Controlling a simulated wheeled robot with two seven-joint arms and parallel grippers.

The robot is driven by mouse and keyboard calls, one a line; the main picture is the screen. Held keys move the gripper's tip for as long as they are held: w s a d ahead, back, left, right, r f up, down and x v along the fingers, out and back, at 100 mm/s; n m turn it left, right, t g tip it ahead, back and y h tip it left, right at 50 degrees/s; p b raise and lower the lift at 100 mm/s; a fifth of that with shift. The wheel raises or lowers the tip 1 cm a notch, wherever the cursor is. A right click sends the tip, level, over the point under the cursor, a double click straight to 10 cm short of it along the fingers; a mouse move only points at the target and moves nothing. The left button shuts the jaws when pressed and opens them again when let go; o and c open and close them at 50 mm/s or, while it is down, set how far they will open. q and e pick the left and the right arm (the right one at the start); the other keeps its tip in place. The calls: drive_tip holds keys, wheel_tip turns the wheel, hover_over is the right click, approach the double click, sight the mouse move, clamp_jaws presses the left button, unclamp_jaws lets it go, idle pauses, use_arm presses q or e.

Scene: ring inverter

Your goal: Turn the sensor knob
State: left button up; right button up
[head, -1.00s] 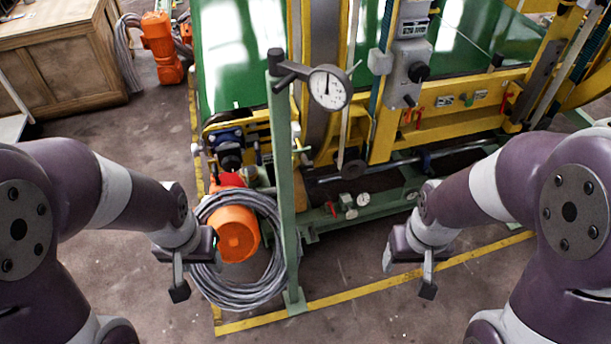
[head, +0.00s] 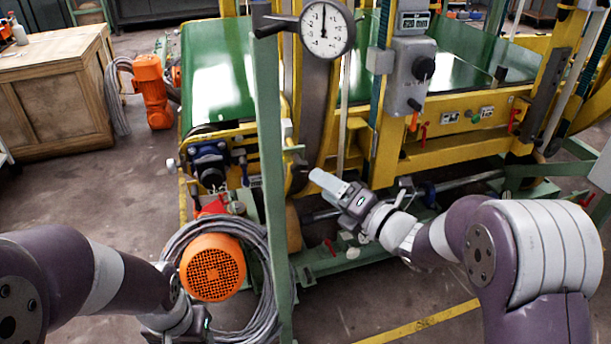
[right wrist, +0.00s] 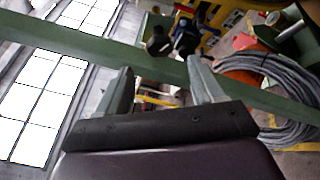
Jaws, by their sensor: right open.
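The frames do not mark which part is the sensor knob. A black round knob (head: 423,69) sits on a grey control box (head: 408,88) on the yellow frame. A small fitting (head: 294,149) sticks out from the green post (head: 272,200). My right gripper (head: 322,178) is raised beside the post, below and left of the control box, pointing left. In the right wrist view its fingers (right wrist: 160,76) are apart and empty, with the post crossing ahead and a dark cylindrical part (right wrist: 158,44) between them. My left gripper (head: 172,328) is low at the bottom edge, its fingers mostly hidden.
An orange motor (head: 212,267) and a grey cable coil (head: 262,318) lie left of the post. A wooden cabinet (head: 50,110) stands at the far left. Bare floor shows at the bottom centre.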

sight(301, 171)
drive_tip(key=x, duration=0.6)
drive_tip(key=shift+w+a, duration=0.3)
drive_tip(key=c, duration=1.1)
drive_tip(key=shift+o, duration=0.2)
drive_tip(key=shift+d+f+m+y+b, duration=0.1)
drive_tip(key=shift+f+m+y+b, duration=0.35)
drive_tip(key=shift+b, duration=0.9)
drive_tip(key=m+y+b, duration=0.1)
drive_tip(key=m+b, duration=0.1)
drive_tip(key=shift+b, duration=0.3)
drive_tip(key=m+t+y+b, duration=0.1)
drive_tip(key=m+b, duration=0.1)
drive_tip(key=shift+y+b, duration=0.25)
drive_tip(key=shift+b, duration=0.05)
drive_tip(key=shift+m+t+b, duration=0.3)
drive_tip(key=shift+m+b, duration=0.25)
drive_tip(key=shift+b, duration=0.05)
drive_tip(key=shift+r, duration=0.1)
drive_tip(key=o, duration=1.1)
drive_tip(key=shift+c, duration=0.2)
